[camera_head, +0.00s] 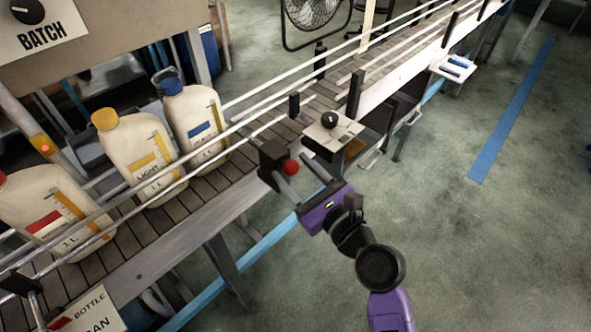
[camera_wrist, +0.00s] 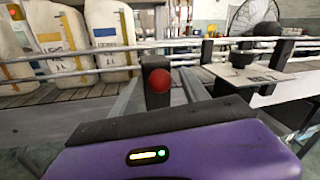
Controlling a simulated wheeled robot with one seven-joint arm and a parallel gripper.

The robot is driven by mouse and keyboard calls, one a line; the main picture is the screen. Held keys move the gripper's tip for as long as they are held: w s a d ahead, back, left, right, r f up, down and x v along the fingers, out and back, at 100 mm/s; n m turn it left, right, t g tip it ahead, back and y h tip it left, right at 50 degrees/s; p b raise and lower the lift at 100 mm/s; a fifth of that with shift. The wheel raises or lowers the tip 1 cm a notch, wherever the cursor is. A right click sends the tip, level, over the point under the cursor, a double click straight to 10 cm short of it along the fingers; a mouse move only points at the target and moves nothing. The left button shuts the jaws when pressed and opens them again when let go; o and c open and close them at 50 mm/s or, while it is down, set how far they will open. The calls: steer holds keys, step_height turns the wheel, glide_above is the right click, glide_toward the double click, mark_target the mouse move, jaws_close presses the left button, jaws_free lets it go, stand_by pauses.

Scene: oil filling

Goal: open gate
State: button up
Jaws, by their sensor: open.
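A red ball knob (camera_head: 291,167) sits on a dark block (camera_head: 271,158) at the near edge of the conveyor (camera_head: 200,195); this appears to be the gate's handle. My purple gripper (camera_head: 301,174) is open at the knob, with one finger to each side of it in the head view. In the wrist view the red knob (camera_wrist: 160,80) shows centred between the two open fingers (camera_wrist: 160,92), in front of the dark block (camera_wrist: 156,70). I cannot tell whether either finger touches the knob. The gate's bar itself is not clearly visible.
Several cream bottles stand on the belt at left, including one with a yellow cap (camera_head: 140,150) and one with a blue cap (camera_head: 195,118). Metal guide rails (camera_head: 260,100) run along the belt. A plate with a black knob (camera_head: 329,121) is just beyond my gripper. Floor at right is clear.

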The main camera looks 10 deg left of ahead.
jaws_close()
stand_by(1.4)
